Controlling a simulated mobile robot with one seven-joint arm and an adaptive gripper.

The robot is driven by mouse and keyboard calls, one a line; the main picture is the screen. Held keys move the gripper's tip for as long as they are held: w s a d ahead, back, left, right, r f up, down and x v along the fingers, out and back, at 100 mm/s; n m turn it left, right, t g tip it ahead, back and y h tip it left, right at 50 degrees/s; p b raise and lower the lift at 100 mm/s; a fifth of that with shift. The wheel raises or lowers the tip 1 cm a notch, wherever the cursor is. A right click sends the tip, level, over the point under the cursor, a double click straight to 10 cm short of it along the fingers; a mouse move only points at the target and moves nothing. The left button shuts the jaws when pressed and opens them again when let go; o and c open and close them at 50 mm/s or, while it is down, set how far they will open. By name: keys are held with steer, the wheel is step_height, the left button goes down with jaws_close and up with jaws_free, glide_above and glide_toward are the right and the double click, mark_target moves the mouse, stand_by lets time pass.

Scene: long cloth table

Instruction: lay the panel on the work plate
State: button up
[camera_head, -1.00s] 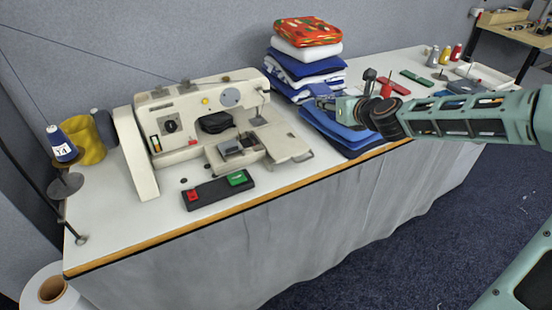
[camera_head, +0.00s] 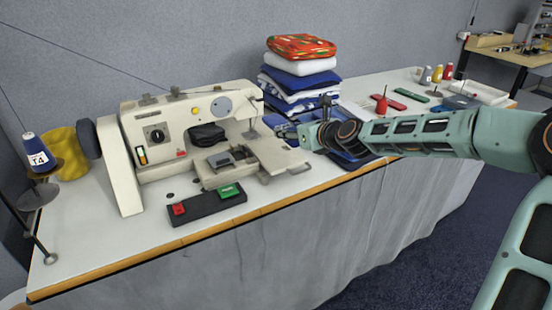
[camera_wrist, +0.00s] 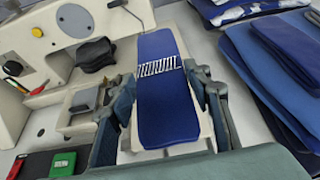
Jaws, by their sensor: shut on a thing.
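The panel (camera_wrist: 160,90) is a long dark blue piece with rounded corners and a band of white stripes across it. In the wrist view it lies between the two fingers of my gripper (camera_wrist: 166,86), which is shut on it. The work plate (camera_head: 272,154) is the cream surface at the right of the sewing machine. In the head view my gripper (camera_head: 287,131) is above the plate's back right part. The wrist view shows cream surface beneath the panel; whether they touch I cannot tell. The panel is mostly hidden in the head view.
The cream sewing machine (camera_head: 170,125) stands to the left of my gripper. A folded cloth stack (camera_head: 300,80) is behind it, with blue pieces (camera_wrist: 270,50) to the right. A black box with red and green buttons (camera_head: 207,205) lies in front of the machine.

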glide_above(276, 162)
steer(key=f, duration=0.5)
steer(key=shift+w+d+b, duration=0.1)
steer(key=shift+d+b, duration=0.25)
steer(key=shift+b, duration=0.05)
steer(key=f, duration=0.4)
steer(key=shift+a+b, duration=0.3)
steer(key=shift+b, duration=0.1)
steer(key=shift+r, duration=0.15)
steer(key=o, duration=1.2)
steer(key=shift+c, duration=0.2)
steer(key=shift+r, duration=0.1)
steer(key=p+v, duration=0.2)
steer(key=v, duration=1)
